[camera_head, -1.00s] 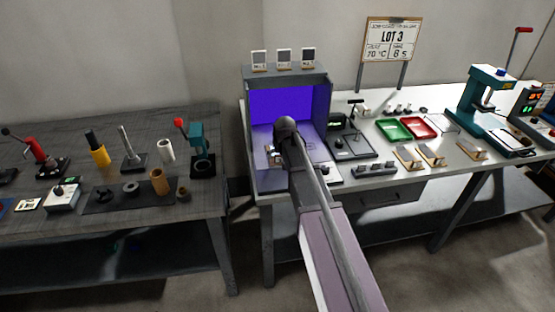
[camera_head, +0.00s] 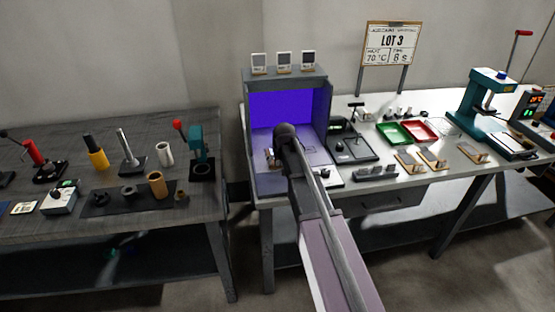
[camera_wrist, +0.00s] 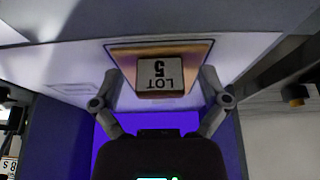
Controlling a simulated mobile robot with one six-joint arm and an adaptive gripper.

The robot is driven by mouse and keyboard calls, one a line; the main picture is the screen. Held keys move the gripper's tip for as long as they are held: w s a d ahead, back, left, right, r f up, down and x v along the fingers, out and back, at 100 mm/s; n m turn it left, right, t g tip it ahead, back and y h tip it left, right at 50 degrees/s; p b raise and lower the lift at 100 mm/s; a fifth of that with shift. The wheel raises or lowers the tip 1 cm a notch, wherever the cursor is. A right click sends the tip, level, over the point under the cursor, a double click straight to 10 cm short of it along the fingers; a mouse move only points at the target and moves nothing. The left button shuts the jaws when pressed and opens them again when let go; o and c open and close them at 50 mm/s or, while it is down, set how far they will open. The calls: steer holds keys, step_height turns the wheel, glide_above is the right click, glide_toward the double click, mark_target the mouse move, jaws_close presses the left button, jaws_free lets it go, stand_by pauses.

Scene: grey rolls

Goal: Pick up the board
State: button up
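A wooden board (camera_wrist: 200,50) with a raised block labelled "LOT 5" (camera_wrist: 160,75) shows in the wrist view, upside down, on a pale surface. My gripper (camera_wrist: 161,97) is open, with one finger on each side of the block and visible gaps to it. Whether a finger touches the board's edge I cannot tell. In the head view my arm reaches into the blue-violet lit booth (camera_head: 282,105) and hides most of my gripper and the board there.
Similar boards (camera_head: 433,158) lie on the right table, near a green tray (camera_head: 394,133) and a red tray (camera_head: 420,130). A teal press (camera_head: 488,100) stands farther right. The booth's side walls are close around my gripper. A left table (camera_head: 130,215) holds tools, with a gap between the tables.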

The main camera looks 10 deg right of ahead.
jaws_close()
steer(key=shift+r, duration=0.15)
step_height(320, 180, up, 3)
steer(key=p, duration=0.3)
steer(key=s+r+p, duration=0.1)
steer(key=s+p, duration=0.1)
steer(key=s, duration=1.4)
steer(key=shift+r, duration=0.35)
